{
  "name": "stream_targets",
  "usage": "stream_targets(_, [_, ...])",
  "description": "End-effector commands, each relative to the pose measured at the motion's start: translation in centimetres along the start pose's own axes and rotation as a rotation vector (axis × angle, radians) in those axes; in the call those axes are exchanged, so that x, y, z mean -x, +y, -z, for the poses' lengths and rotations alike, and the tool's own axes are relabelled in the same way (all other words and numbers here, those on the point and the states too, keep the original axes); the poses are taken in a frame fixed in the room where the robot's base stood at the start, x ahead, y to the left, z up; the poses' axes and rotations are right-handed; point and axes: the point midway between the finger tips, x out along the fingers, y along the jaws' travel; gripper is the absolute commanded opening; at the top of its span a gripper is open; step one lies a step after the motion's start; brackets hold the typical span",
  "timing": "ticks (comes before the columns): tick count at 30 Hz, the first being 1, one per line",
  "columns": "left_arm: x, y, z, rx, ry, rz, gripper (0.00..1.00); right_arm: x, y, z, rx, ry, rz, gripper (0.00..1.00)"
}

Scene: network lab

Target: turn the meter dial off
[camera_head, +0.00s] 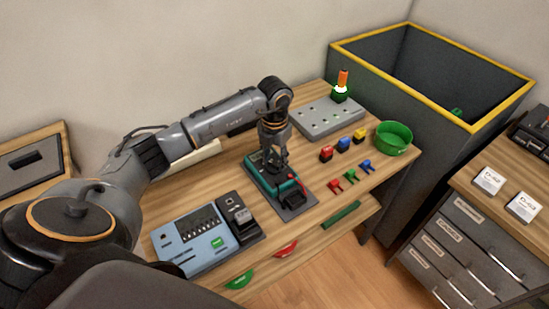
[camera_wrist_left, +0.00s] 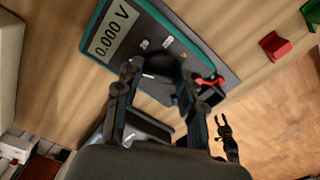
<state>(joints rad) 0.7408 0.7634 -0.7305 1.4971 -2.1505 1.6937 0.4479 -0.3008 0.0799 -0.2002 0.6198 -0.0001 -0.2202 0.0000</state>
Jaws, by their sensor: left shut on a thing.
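The meter (camera_head: 262,168) is a teal-edged unit on a dark mat on the wooden table. In the left wrist view the meter (camera_wrist_left: 161,35) has a display (camera_wrist_left: 111,32) reading 0.000 V. Its dark round dial (camera_wrist_left: 167,66) sits below the display. My left gripper (camera_head: 274,166) points down over the meter. In the left wrist view my left gripper (camera_wrist_left: 157,82) has its fingers on either side of the dial, shut on it. The fingers hide part of the dial, and its pointer setting cannot be read. My right gripper is not in view.
A blue-grey device (camera_head: 192,246) stands nearer on the table. Beyond the meter are a grey panel (camera_head: 325,119), small coloured blocks, plugs and a green bowl (camera_head: 394,138). A large dark bin (camera_head: 385,90) with a yellow rim stands behind the table.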

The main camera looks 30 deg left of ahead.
Motion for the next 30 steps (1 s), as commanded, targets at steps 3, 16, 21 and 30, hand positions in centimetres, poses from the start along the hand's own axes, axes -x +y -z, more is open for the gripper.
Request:
stream_targets(3, [0.02,0.02,-0.01,0.004,0.000,0.000,0.08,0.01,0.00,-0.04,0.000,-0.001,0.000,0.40])
stream_targets(16, [0.09,0.15,-0.02,0.195,0.000,-0.001,0.08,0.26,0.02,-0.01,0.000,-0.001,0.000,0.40])
stream_targets(21, [0.11,0.21,-0.02,0.336,-0.001,-0.001,0.08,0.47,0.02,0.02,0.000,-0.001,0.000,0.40])
stream_targets(30, [0.13,0.30,0.03,0.568,0.000,0.000,0.08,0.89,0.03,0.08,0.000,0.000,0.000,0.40])
